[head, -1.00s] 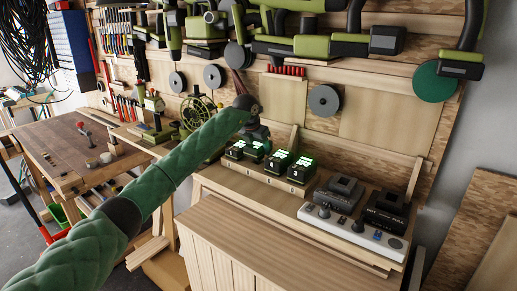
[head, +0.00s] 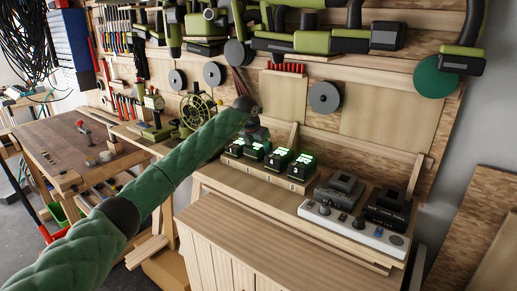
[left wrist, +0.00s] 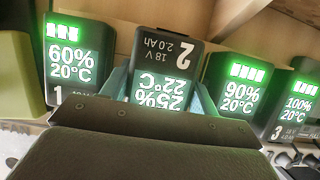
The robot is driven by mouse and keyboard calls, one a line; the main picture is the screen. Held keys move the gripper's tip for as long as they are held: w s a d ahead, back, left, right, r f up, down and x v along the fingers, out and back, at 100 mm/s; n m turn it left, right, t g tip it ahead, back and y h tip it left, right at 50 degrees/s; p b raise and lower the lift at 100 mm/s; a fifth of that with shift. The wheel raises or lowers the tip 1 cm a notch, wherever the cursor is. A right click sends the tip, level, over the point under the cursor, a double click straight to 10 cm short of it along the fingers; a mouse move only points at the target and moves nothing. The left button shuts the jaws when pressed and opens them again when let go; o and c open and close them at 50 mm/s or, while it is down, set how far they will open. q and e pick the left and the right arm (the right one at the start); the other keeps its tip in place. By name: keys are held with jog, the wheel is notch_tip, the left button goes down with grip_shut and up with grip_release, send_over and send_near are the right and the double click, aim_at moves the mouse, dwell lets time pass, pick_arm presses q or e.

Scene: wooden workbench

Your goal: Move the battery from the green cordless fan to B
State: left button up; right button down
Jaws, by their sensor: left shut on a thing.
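My left gripper (head: 257,136) reaches down over a row of batteries below the tool wall. In the left wrist view its fingers are shut on a dark battery (left wrist: 163,72) marked 2, 18 V 2.0 Ah. Its lit screen reads 25% and 22°C, upside down there. This battery is between one reading 60% (left wrist: 70,65) and one reading 90% (left wrist: 240,85). My gripper body hides its lower part, so I cannot tell if it is seated. The green cordless fan (head: 197,112) stands left of my forearm. No letter B is readable. My right gripper is not in view.
A battery reading 100% (left wrist: 295,105) stands at the right of the row. Right of the rack, black chargers (head: 338,190) stand by a pale strip with knobs (head: 350,232). Green tools (head: 320,42) hang above. The cabinet top (head: 265,228) in front is clear.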

pick_arm(q)
jog(key=shift+f+b, duration=0.55)
jog(key=shift+f, duration=0.25)
jog(key=o, duration=1.7)
